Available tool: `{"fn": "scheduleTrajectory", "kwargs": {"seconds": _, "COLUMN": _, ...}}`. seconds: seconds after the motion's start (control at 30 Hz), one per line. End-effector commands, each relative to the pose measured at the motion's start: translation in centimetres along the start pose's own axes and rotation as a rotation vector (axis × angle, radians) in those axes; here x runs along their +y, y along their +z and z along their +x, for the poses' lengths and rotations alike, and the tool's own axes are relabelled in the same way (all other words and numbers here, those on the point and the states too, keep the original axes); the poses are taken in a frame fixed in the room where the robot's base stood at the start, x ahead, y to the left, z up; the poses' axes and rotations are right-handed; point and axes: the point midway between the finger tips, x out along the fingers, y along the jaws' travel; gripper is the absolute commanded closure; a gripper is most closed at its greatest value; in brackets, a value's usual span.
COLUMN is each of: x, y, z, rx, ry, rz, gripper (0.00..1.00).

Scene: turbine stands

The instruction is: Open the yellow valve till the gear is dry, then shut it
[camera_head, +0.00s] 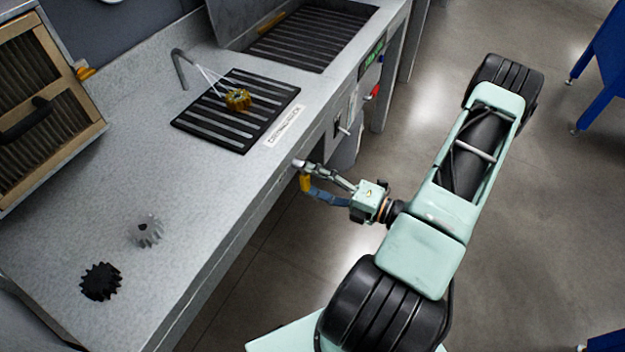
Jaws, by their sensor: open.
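A brass-coloured gear (238,99) sits on a black slotted grate (207,137) set in the grey bench. A bent grey nozzle (180,68) stands behind it, and thin white streams run from the nozzle to the gear. Whether the gear's surface is wet is too small to tell. The yellow valve (305,184) is at the bench's front side, below the edge, partly hidden by my gripper. My gripper (306,178) is open, with its two fingers on either side of the yellow handle. I cannot tell whether they touch it.
A grey gear (146,230) and a black gear (101,282) lie on the bench (70,215) at front left. A wood-framed panel (62,65) stands at left. A second slotted tray (315,38) is at the back. A red part (376,90) is on the front panel. Floor is open at right.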

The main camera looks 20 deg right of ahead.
Motion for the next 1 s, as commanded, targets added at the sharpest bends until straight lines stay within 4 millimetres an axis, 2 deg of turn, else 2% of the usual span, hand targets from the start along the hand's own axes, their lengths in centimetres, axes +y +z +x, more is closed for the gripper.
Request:
{"fn": "scheduleTrajectory", "kwargs": {"seconds": 0.17, "x": 0.0, "y": 0.1, "z": -2.1, "rx": -0.004, "ry": -0.001, "rz": -0.001, "gripper": 0.32}}
{"fn": "scheduleTrajectory", "kwargs": {"seconds": 0.4, "x": -0.1, "y": 0.1, "z": -7.3, "rx": -0.005, "ry": -0.004, "rz": -0.001, "gripper": 0.32}}
{"fn": "scheduleTrajectory", "kwargs": {"seconds": 0.6, "x": 0.0, "y": 0.0, "z": -10.6, "rx": -0.002, "ry": -0.001, "rz": -0.001, "gripper": 0.32}}
{"fn": "scheduleTrajectory", "kwargs": {"seconds": 0.77, "x": -0.1, "y": 0.0, "z": -11.8, "rx": -0.001, "ry": -0.002, "rz": 0.000, "gripper": 0.32}}
{"fn": "scheduleTrajectory", "kwargs": {"seconds": 1.0, "x": 0.0, "y": 0.0, "z": -12.0, "rx": 0.000, "ry": -0.001, "rz": 0.000, "gripper": 0.32}}
